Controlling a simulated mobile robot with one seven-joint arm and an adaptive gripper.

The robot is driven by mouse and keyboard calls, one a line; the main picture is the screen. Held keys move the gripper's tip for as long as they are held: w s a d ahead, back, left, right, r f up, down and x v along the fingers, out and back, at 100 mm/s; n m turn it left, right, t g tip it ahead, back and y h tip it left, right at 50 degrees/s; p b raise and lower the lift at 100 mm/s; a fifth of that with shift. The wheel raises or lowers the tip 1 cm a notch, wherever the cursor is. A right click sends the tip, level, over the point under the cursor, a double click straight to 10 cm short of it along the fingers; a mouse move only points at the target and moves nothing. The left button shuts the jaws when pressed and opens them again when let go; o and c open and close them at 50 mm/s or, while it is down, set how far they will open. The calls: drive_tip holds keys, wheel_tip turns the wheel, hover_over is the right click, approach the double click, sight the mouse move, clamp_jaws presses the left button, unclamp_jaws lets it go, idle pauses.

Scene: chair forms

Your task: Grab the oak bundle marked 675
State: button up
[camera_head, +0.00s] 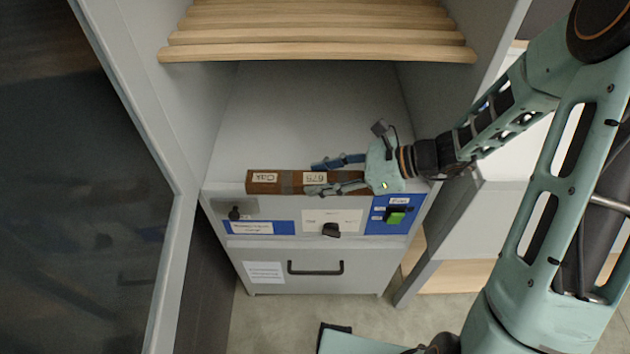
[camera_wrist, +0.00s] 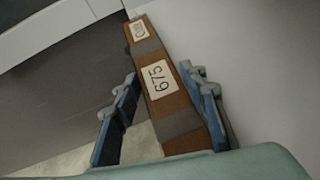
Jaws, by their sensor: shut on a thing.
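The brown oak bundle (camera_head: 291,184) lies crosswise at the front edge of the grey cabinet's inner surface, above the control panel. Its white labels read "Oak" and "675", and grey bands wrap it. My gripper (camera_head: 312,178) comes from the right and is shut on the bundle, with one finger along its far side and one along its near side. In the wrist view the bundle (camera_wrist: 168,102) runs between the two blue fingers, with the 675 label near the fingertips. The palm hides its near end. I cannot tell whether the bundle touches the surface below.
Light wooden slats (camera_head: 320,38) form a rack above. The cabinet front has a black knob (camera_head: 331,230), a green switch (camera_head: 396,217) and a drawer handle (camera_head: 316,268). A grey-framed door (camera_head: 155,200) stands at left. The cabinet surface (camera_head: 310,115) behind the bundle is clear.

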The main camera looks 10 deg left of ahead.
clamp_jaws()
drive_tip(key=shift+r, duration=0.1)
